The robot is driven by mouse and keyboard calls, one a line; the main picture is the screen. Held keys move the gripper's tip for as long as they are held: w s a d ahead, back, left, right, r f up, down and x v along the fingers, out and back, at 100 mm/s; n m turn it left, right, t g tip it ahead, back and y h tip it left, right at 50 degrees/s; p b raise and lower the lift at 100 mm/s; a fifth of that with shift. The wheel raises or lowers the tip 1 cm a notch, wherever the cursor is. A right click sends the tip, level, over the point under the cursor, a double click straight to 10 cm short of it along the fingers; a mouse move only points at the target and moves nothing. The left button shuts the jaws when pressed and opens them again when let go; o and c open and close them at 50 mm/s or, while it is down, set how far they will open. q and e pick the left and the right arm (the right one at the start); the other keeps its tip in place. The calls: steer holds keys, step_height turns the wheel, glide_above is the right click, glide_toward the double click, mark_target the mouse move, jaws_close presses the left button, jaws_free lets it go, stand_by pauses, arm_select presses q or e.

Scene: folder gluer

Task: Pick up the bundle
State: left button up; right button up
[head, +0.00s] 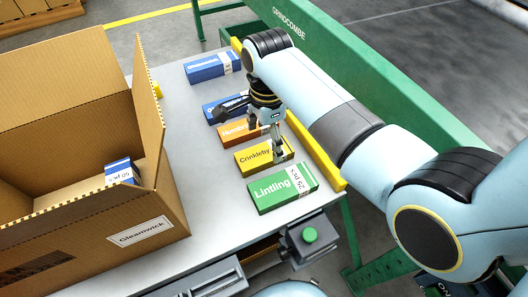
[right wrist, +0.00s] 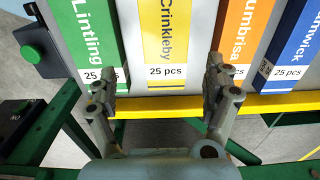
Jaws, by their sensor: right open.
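Several bundles lie in a row on the grey table. They are a green Lintling bundle (head: 270,190), a yellow Crinkleby bundle (head: 252,157), an orange Humbrisa bundle (head: 232,131), a blue bundle (head: 213,108) partly hidden by my gripper, and a blue Gleamwick bundle (head: 208,68) farther back. My right gripper (head: 265,140) is open above the row. In the right wrist view its fingers (right wrist: 160,80) stand apart on either side of the near end of the Crinkleby bundle (right wrist: 168,35), with nothing held. I cannot tell whether they touch it. My left gripper is out of view.
An open cardboard carton (head: 160,205) labelled Gleamwick stands at the left, with a blue-and-white bundle (head: 121,172) inside. A yellow rail (head: 318,153) and green Grindcombe beam (head: 345,65) run along the right. A green button box (head: 310,236) sits at the front edge.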

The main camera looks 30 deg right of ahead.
mark_target(264, 152)
steer(key=shift+w+f, duration=0.1)
steer(key=shift+f, duration=0.8)
steer(key=f, duration=0.1)
steer(key=f+b, duration=0.1)
steer(key=f, duration=0.1)
steer(key=f+b, duration=0.1)
steer(key=f, duration=0.1)
steer(key=shift+w+a, duration=0.1)
steer(key=shift+w, duration=0.2)
steer(key=shift+c, duration=0.4)
steer(key=c, duration=1.3)
steer(key=shift+o, duration=0.2)
steer(key=shift+r, duration=0.1)
